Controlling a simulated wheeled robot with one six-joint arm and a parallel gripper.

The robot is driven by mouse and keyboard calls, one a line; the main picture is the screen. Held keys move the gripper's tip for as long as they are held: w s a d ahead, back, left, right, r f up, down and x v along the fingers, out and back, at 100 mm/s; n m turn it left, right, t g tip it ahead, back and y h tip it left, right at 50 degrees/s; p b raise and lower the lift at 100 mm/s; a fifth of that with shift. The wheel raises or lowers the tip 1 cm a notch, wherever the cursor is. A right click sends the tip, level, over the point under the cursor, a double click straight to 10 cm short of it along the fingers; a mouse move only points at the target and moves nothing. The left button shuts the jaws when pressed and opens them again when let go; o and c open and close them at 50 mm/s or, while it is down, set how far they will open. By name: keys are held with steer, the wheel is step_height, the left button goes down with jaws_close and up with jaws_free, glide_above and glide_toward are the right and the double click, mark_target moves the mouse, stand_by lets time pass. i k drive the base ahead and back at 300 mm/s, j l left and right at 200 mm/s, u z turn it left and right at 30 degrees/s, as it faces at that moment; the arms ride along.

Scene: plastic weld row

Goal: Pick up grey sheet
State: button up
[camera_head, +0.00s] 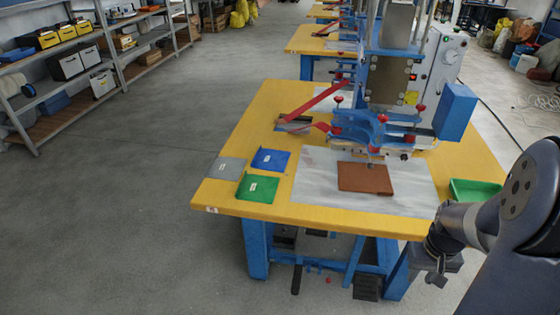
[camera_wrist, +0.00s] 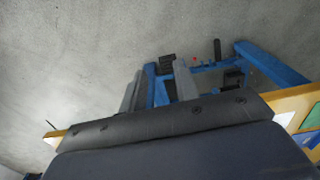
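The grey sheet (camera_head: 227,169) lies flat at the left end of the yellow table, with a small white label on it. It is beside a blue sheet (camera_head: 271,159) and a green sheet (camera_head: 257,188). My gripper (camera_head: 437,279) hangs low at the right, in front of the table's front edge and far from the grey sheet. It is small and dark there, and its finger opening cannot be made out. The wrist view shows dark parts of my own arm, the floor and the table's blue legs; the grey sheet is not recognisable there.
The yellow table (camera_head: 228,206) carries a blue welding machine (camera_head: 385,125). A brown sheet (camera_head: 366,178) lies on the pale mat (camera_head: 315,190) below it. A green tray (camera_head: 474,191) is at the right end. Open floor lies left of the table, before the shelves (camera_head: 75,75).

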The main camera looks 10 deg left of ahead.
mark_target(230, 169)
steer(key=i+j, duration=0.2)
steer(key=j, duration=0.3)
steer(key=i+j, duration=0.2)
steer(key=j, duration=0.25)
steer(key=i+j, duration=0.25)
steer(key=j, duration=0.25)
steer(key=i+j, duration=0.2)
steer(key=j, duration=0.3)
steer(key=i+j, duration=0.2)
steer(key=j, duration=0.3)
steer(key=i+j, duration=0.2)
steer(key=j, duration=0.25)
steer(key=i+j, duration=0.25)
steer(key=j, duration=0.25)
steer(key=i+j, duration=0.2)
steer(key=j, duration=0.3)
steer(key=z, duration=0.05)
